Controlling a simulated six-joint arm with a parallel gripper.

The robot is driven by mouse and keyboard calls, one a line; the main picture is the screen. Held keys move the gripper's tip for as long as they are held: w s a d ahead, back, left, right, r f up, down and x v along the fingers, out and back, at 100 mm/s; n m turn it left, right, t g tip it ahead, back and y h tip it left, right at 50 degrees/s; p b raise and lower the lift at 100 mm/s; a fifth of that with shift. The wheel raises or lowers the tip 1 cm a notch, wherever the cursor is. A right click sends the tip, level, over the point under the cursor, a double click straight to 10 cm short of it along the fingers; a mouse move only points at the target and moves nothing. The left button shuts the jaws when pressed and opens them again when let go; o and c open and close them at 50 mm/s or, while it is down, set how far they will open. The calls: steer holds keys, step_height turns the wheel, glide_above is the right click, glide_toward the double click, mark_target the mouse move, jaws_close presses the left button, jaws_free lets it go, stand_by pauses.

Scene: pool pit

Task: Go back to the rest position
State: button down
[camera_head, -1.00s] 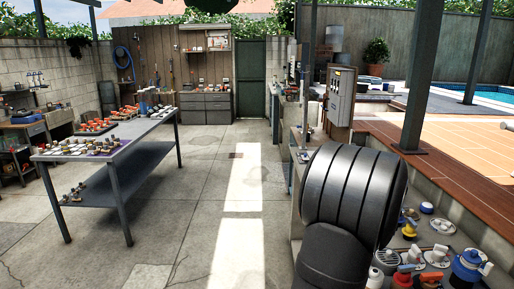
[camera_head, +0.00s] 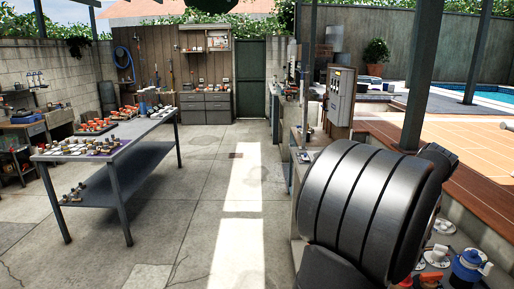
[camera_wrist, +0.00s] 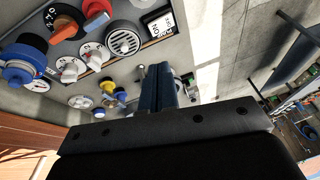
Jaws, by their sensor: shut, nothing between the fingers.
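My gripper (camera_wrist: 158,88) shows in the wrist view with its blue-grey fingers together and nothing seen between them. It points toward a grey panel or ledge (camera_wrist: 180,60) with knobs and fittings on it. A blue fitting (camera_wrist: 22,68) and white dials (camera_wrist: 70,68) lie to the left of the fingers, with a round grilled fitting (camera_wrist: 123,42) above left. In the head view my dark, ribbed arm fills the lower right and hides part of the ledge. My fingertips cannot be made out there.
A metal workbench (camera_head: 125,140) with many small parts stands at the left. A control box (camera_head: 341,97) and a post (camera_head: 420,80) stand behind my arm. The blue pump-like fitting (camera_head: 467,268) sits at the lower right. The concrete floor (camera_head: 210,190) in the middle is clear.

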steer(key=c, duration=1.8)
jaws_free()
steer(key=shift+s, duration=0.1)
steer(key=shift+c, duration=0.2)
steer(key=o, duration=1.1)
steer(key=shift+n, duration=0.3)
steer(key=s+r, duration=0.2)
steer(key=s, duration=0.1)
steer(key=s+r, duration=0.3)
steer(key=shift+d+r, duration=0.1)
steer(key=o, duration=0.7)
steer(key=shift+n+t+h, duration=0.3)
steer(key=shift+n+h, duration=0.1)
steer(key=shift+h, duration=0.2)
steer(key=s+r, duration=0.2)
steer(key=s+a+r, duration=0.1)
steer(key=s, duration=0.2)
steer(key=s+r, duration=0.2)
steer(key=s, duration=0.1)
steer(key=shift+a+r, duration=0.3)
steer(key=shift+a, duration=0.1)
steer(key=shift+o, duration=0.2)
steer(key=x, duration=0.9)
steer(key=shift+f, duration=0.35)
steer(key=shift+r, duration=0.15)
steer(key=v, duration=0.9)
steer(key=shift+s+r, duration=0.25)
steer(key=shift+r, duration=0.1)
